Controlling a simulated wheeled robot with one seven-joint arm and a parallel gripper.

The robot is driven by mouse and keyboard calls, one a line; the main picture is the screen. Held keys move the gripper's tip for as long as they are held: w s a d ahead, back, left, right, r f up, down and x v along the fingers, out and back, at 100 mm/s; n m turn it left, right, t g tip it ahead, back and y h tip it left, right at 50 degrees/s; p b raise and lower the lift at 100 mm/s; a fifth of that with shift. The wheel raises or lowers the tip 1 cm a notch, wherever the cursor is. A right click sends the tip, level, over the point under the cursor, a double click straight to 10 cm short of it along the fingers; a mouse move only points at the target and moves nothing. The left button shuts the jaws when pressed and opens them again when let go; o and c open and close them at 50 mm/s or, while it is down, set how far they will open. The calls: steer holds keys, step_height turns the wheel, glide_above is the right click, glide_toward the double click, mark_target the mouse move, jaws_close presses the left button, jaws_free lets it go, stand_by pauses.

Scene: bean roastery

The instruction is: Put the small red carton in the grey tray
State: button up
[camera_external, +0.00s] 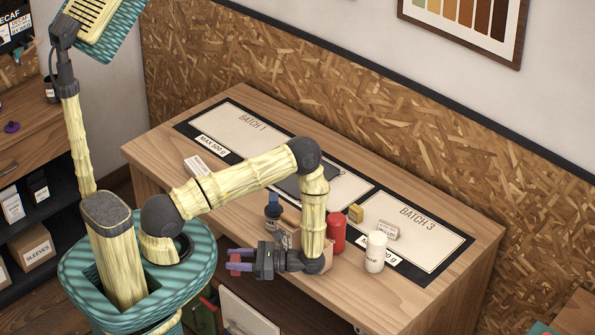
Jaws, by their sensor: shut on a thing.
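The small red carton (236,258) is in my gripper (239,260), held between its two purple fingers, which partly hide it. The gripper points left and sits in front of the table's front edge, clear of the tabletop. A dark grey flat thing (297,184), which looks like the grey tray, lies on the middle of the table. My forearm crosses in front of it and hides much of it, so I cannot see whether anything is in it.
The wooden table (160,146) bears batch mats. A white box (198,166) lies at left. A dark bottle (272,212), red canister (337,232), white canister (375,252), yellow block (356,213) and cream box (388,230) stand near my wrist. The Batch 1 mat (245,137) is mostly clear.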

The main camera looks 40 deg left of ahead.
steer(key=w+d+r+n+g+h+b, duration=0.1)
steer(key=d+r+n+g+h+b, duration=0.15)
steer(key=d+n+h, duration=0.6)
steer(key=w+d+r+n+g+h+b, duration=0.1)
steer(key=d+r+n+g+h, duration=0.25)
steer(key=d+h, duration=0.95)
steer(key=w+d+r+n+t+h+b, duration=0.3)
steer(key=w+d+n+t+h+b, duration=0.15)
steer(key=w, duration=0.45)
steer(key=w+d+r+n+t+h+b, duration=0.2)
steer(key=w+d+n+t+h+b, duration=0.15)
steer(key=w+n+t, duration=0.4)
steer(key=w+a+f+n+t+b, duration=0.3)
steer(key=w+a+n+t+b, duration=0.65)
steer(key=w+a, duration=0.9)
steer(key=w+a+f+n+t+y+b, duration=0.1)
steer(key=w+a+n+t+y+b, duration=0.1)
steer(key=a, duration=0.8)
steer(key=w+a+f+n+t+y+b, duration=0.2)
steer(key=a+n+t+y+b, duration=0.1)
steer(key=a, duration=0.7)
steer(key=w+a+f+n+t+y+b, duration=0.1)
steer(key=w+a+n+t+y+b, duration=0.1)
steer(key=a+t+y+b, duration=0.2)
steer(key=a+t+b, duration=0.2)
steer(key=a+t, duration=0.2)
steer(key=a, duration=0.2)
steer(key=shift+f+n, duration=0.35)
steer(key=shift+f, duration=0.05)
steer(key=shift+w+a, duration=0.1)
